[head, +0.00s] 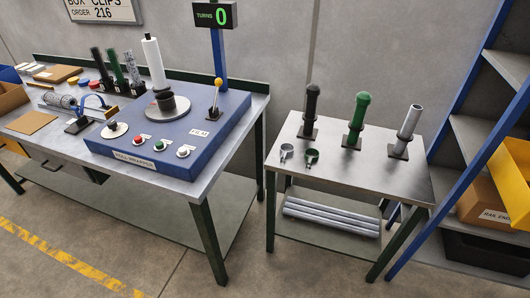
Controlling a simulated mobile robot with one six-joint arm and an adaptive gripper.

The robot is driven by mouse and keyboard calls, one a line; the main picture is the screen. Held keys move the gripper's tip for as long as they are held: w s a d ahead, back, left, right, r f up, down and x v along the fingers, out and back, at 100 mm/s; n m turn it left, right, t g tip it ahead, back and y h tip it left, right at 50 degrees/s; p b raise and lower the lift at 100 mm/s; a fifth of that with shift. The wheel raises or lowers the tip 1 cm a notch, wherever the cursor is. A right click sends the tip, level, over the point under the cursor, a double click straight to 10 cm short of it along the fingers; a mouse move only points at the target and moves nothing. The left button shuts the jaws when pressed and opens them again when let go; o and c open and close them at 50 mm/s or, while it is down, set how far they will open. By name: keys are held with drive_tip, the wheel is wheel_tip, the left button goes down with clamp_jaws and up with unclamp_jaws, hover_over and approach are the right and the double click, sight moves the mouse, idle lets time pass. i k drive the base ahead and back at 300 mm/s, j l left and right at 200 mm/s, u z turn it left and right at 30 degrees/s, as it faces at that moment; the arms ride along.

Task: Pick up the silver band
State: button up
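A small silver band (286,152), ring-shaped with a tab, sits on the front left of the small metal table (400,182). Nothing covers the silver band. My gripper is not in view.
Behind the bands stand upright posts on bases: black (312,103), green (357,115) and silver (409,125). A blue film-wrapper machine (180,150) on a larger bench is to the left. Pipes (330,217) lie on the lower shelf. Blue-framed shelving is at right. The table's front middle is clear.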

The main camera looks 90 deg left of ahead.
sight(286, 144)
drive_tip(key=u, duration=2.85)
